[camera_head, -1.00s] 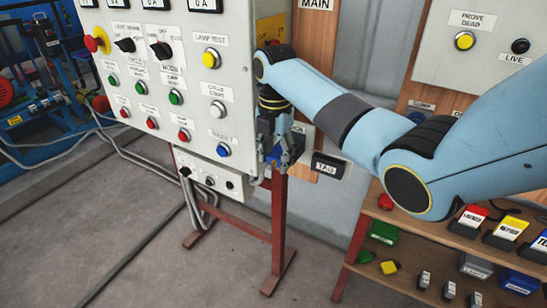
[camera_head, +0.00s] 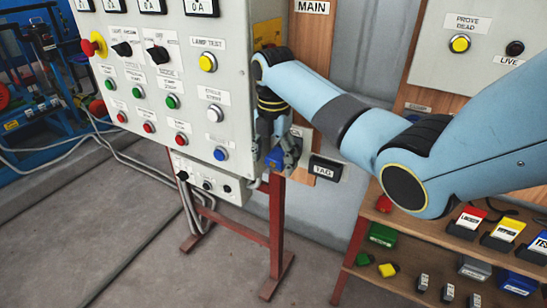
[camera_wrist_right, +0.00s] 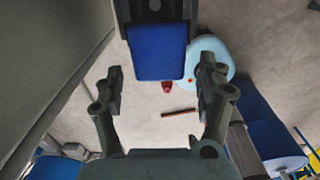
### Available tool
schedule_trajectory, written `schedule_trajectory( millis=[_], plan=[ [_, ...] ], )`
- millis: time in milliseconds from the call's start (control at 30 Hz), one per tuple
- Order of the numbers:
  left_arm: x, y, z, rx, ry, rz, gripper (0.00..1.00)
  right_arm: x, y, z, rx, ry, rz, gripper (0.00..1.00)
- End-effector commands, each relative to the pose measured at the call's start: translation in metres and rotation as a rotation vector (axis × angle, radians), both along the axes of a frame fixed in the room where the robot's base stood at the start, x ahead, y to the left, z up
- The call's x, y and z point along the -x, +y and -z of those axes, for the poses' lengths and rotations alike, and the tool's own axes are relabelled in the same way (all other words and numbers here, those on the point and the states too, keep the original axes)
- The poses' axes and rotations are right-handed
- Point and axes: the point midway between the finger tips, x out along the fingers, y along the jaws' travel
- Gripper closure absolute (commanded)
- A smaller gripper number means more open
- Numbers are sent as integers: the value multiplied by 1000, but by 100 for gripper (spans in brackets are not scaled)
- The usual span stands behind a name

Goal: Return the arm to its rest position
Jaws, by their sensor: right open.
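My right arm (camera_head: 300,85) reaches in from the right in the head view, with its elbow low and its wrist beside the right edge of the grey control panel (camera_head: 235,100). My right gripper (camera_head: 281,155) points down there, and it also shows in the right wrist view (camera_wrist_right: 163,85). Its two fingers are apart with nothing gripped between them. A blue block (camera_wrist_right: 155,52) on a dark body lies ahead of the fingers in the wrist view. A blue part (camera_head: 275,158) shows at the gripper in the head view. My left gripper is not in view.
A small black TAG box (camera_head: 325,168) is on the wall just right of the gripper. A wooden shelf (camera_head: 440,231) with tags and small coloured items stands at lower right. The panel's red stand leg (camera_head: 276,225) is below the gripper. Floor at lower left is clear.

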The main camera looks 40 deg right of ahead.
Motion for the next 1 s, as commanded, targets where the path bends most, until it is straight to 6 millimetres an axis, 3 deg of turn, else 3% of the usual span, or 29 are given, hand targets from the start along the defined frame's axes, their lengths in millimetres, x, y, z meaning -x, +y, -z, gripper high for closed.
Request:
schedule_trajectory(
  millis=[133,400,600,867,1000],
  plan=[
    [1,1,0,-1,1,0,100,-1,0,-8,1,-1,0,26],
    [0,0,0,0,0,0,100,-1,0,-54,1,-4,0,26],
    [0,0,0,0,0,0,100,0,0,-73,0,-1,0,26],
    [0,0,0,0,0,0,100,4,2,-70,3,-2,26,26],
    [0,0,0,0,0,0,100,36,14,-42,24,-34,226,26]
  ],
)
